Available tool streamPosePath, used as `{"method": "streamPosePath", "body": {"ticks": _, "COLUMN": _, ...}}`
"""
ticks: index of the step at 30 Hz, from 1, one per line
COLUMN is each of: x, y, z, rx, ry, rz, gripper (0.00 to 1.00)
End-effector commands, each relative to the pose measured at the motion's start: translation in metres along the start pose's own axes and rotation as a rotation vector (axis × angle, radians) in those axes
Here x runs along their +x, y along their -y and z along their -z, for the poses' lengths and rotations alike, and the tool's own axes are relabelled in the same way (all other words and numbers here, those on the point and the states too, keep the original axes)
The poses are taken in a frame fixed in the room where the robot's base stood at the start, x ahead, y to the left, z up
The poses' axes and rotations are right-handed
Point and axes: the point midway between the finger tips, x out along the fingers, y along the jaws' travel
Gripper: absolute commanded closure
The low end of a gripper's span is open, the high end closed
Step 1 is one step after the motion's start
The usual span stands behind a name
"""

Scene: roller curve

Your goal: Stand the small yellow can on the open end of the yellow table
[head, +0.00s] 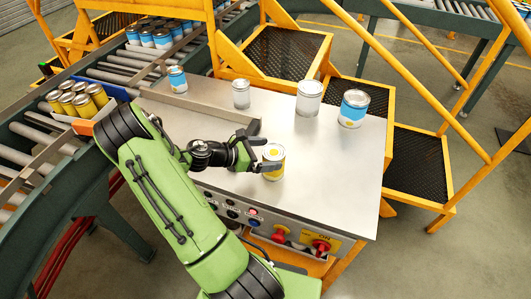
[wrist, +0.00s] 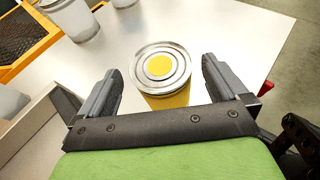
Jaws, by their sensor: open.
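The small yellow can (head: 273,162) stands upright near the front edge of the steel-topped yellow table (head: 335,180). Its round lid with a yellow disc shows in the wrist view (wrist: 160,70). My gripper (head: 257,152) is open at the can. In the wrist view its two fingers (wrist: 162,82) stand on either side of the can, with a gap visible on both sides. The can's lower part is hidden behind the gripper's palm in that view. The table's right end is bare metal.
A small blue can (head: 177,79), small white can (head: 241,94), larger white can (head: 309,98) and larger blue can (head: 353,108) stand along the table's back. A low metal rail (head: 205,112) lies left. Yellow cans (head: 78,99) sit in a crate by the conveyor. Control buttons line the front.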

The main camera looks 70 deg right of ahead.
Motion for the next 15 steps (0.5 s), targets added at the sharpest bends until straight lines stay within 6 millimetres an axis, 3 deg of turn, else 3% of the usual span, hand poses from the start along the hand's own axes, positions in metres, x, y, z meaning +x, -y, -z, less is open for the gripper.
{"method": "streamPosePath", "body": {"ticks": 5, "x": -0.007, "y": -0.001, "z": -0.003, "rx": 0.000, "ry": 0.000, "rz": -0.003, "gripper": 0.00}}
{"method": "streamPosePath", "body": {"ticks": 15, "x": -0.093, "y": -0.002, "z": -0.003, "rx": 0.001, "ry": -0.001, "rz": -0.007, "gripper": 0.00}}
